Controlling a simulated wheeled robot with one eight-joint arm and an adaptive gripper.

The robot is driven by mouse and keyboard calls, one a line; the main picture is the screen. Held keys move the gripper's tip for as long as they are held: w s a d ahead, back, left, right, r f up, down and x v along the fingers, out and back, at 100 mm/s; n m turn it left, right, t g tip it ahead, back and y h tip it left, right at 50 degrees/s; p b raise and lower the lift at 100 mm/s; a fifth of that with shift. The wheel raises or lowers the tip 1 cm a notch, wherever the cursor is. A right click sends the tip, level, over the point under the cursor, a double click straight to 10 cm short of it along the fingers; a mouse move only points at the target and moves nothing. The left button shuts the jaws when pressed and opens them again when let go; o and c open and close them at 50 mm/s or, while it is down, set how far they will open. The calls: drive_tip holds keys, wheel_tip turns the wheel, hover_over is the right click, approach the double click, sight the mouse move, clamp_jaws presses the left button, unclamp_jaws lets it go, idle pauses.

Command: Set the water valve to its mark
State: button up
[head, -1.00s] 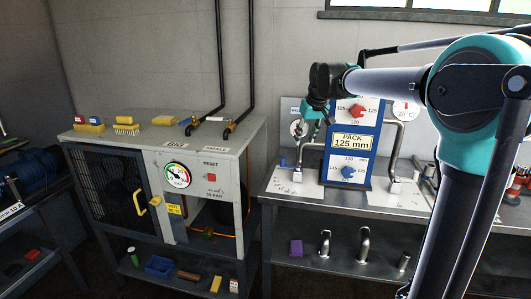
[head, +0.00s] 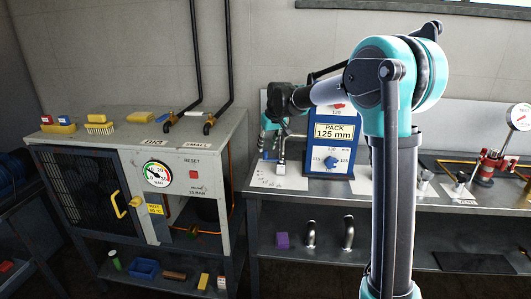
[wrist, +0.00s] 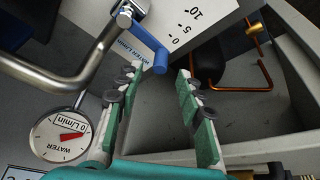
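The water valve has a blue lever (wrist: 150,48) on a bent steel pipe (wrist: 85,65) in the wrist view. Its scale plate (wrist: 190,25) carries 0, 5 and 10, and the lever's free end is near the 0. A round water gauge (wrist: 62,135) reads 0 L/min. My gripper (wrist: 160,73) is open, its green-padded fingers apart, with the lever's free end at or just ahead of the gap between the tips. I see no contact. In the head view my gripper (head: 268,130) is small and partly hidden at the pipe left of the blue PACK board (head: 334,155).
A grey compressor cabinet (head: 195,160) stands left of the bench (head: 300,194). In the wrist view a copper-coloured tube (wrist: 265,75) and a dark cylinder (wrist: 208,65) lie lower, right of the fingers. A red pump (head: 488,165) stands on the bench's right.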

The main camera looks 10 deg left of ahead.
sight(266, 151)
drive_tip(key=shift+x, duration=2.2)
clamp_jaws()
